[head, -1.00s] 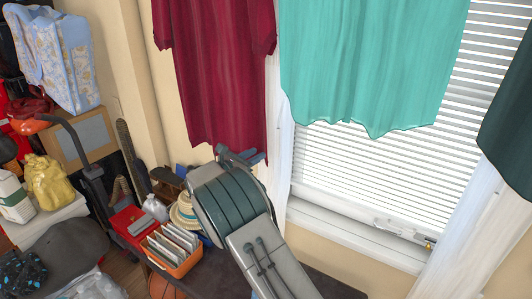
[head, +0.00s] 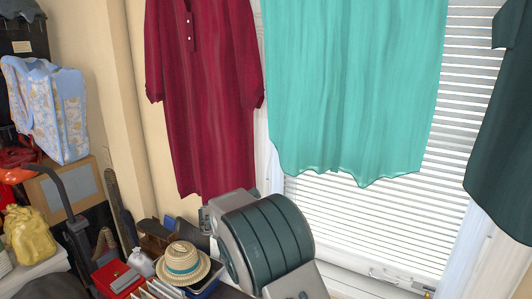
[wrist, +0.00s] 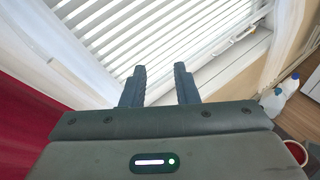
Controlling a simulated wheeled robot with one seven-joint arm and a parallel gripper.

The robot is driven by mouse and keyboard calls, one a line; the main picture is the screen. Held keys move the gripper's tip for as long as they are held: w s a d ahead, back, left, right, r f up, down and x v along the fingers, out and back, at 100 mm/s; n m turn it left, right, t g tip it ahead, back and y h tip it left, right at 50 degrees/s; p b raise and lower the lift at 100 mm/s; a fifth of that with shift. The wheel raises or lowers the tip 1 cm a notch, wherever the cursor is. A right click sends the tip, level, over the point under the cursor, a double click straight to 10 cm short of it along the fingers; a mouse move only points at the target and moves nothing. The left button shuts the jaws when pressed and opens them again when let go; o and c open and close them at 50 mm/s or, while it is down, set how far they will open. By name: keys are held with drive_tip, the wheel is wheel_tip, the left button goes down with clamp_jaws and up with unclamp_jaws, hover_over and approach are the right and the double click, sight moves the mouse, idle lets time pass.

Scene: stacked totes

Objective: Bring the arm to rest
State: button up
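My arm (head: 265,240) rises from the bottom of the head view, its dark green and grey links folded in front of the window wall. My gripper (wrist: 160,72) shows in the wrist view with its two dark fingers apart and nothing between them. The fingers point toward the white window blinds (wrist: 165,30). In the head view the gripper is mostly hidden behind my arm.
A red dress (head: 205,100), a teal garment (head: 355,90) and a dark green garment (head: 500,130) hang before the window wall. A straw hat (head: 183,264), a red box (head: 115,278) and a floral bag (head: 50,110) crowd the left. White bottles (wrist: 275,98) stand right in the wrist view.

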drive_tip(key=s+d+r+m+g+y, duration=0.1)
drive_tip(key=s+d+m+g+y, duration=0.45)
drive_tip(key=s+d+m, duration=0.8)
drive_tip(key=s+f+m+y, duration=0.1)
drive_tip(key=s+m+y, duration=0.5)
drive_tip(key=s, duration=1.7)
drive_tip(key=m, duration=0.2)
drive_tip(key=shift+a+f+m, duration=0.2)
drive_tip(key=shift+a+m, duration=0.15)
